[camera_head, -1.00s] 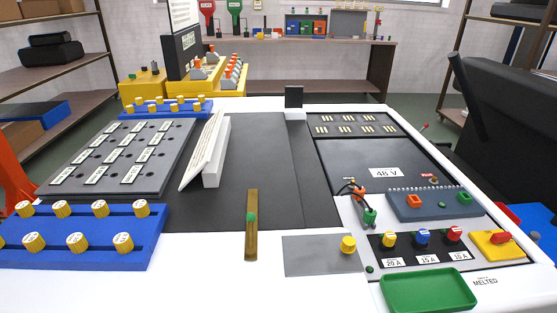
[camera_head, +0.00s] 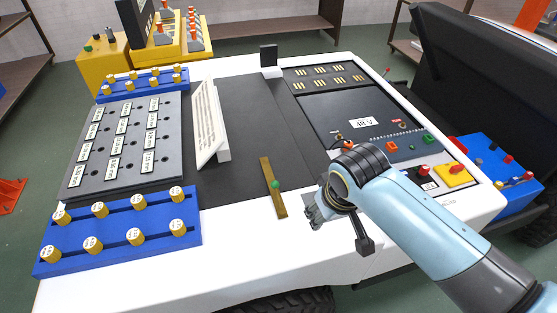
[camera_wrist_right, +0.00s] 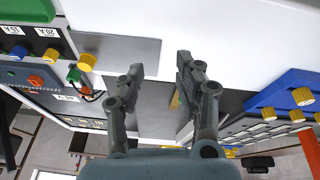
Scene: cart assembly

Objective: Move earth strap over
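The earth strap appears to be the narrow brass bar (camera_head: 266,178) with a green knob (camera_head: 276,185). It lies across the front edge of the dark recessed panel, onto the white cart top. My right gripper (camera_head: 312,212) is just right of the strap, above the white front surface, and apart from it. In the right wrist view, my right gripper (camera_wrist_right: 160,68) has its two fingers spread with nothing held. A bit of yellowish metal, probably the strap (camera_wrist_right: 174,101), shows beside the right-hand finger. My left gripper is not in view.
A blue rack (camera_head: 120,236) with several yellow knobs stands at front left. A white leaning label board (camera_head: 206,125) stands behind the strap. A grey plate (camera_wrist_right: 120,50) and a yellow knob (camera_wrist_right: 86,62) lie near the gripper. My right arm hides part of the right-hand fuse area.

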